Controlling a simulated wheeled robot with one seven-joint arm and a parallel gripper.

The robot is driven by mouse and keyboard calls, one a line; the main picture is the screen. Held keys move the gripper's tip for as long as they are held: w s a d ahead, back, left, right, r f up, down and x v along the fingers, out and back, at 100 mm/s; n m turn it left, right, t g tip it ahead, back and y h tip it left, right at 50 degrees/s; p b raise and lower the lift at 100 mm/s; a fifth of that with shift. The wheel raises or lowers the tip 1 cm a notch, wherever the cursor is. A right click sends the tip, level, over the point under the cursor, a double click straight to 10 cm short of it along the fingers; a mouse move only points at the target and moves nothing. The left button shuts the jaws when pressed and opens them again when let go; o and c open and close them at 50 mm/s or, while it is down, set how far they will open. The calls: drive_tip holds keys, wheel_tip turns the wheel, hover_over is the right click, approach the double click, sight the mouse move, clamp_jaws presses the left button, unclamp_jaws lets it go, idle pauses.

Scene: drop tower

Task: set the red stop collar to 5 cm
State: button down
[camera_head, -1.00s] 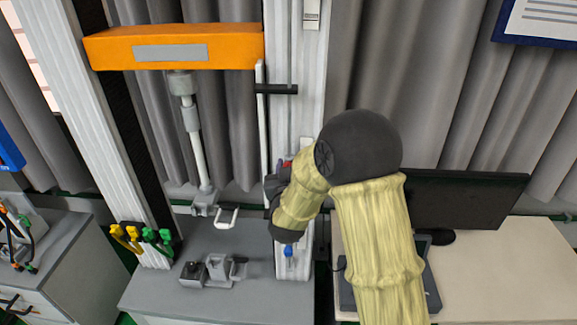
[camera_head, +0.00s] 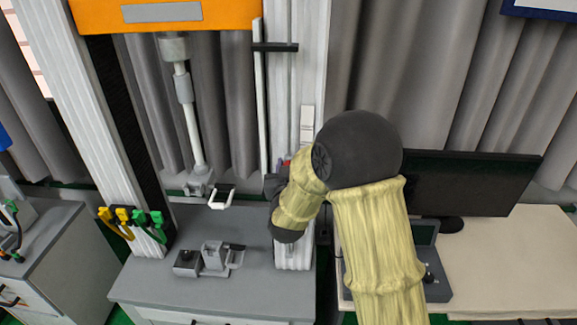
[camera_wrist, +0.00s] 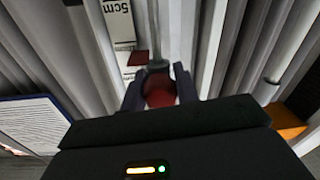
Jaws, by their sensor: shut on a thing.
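The red stop collar (camera_wrist: 158,92) sits between the two fingers of my gripper (camera_wrist: 158,78) in the wrist view, around or against a thin grey rod (camera_wrist: 154,30). My gripper is shut on it. A red flat piece (camera_wrist: 138,58) shows just left of the rod, beside a white scale strip marked 5cm (camera_wrist: 119,22). In the head view only a small bit of red (camera_head: 285,161) shows above my gripper; my arm hides the rest. I cannot tell the collar's exact height against the scale.
The orange crosshead (camera_head: 215,14) spans the tower at the upper left, with a dark handle (camera_head: 275,47) to its right. A white U-shaped bracket (camera_head: 221,199) hangs above the grey bench (camera_head: 230,288). A monitor (camera_head: 472,188) stands at the right.

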wheel_tip(320, 180, down, 6)
drive_tip(key=b, duration=0.5)
drive_tip(key=c, duration=1.1)
unclamp_jaws()
drive_tip(key=shift+r, duration=0.1)
drive_tip(key=shift+o, duration=0.2)
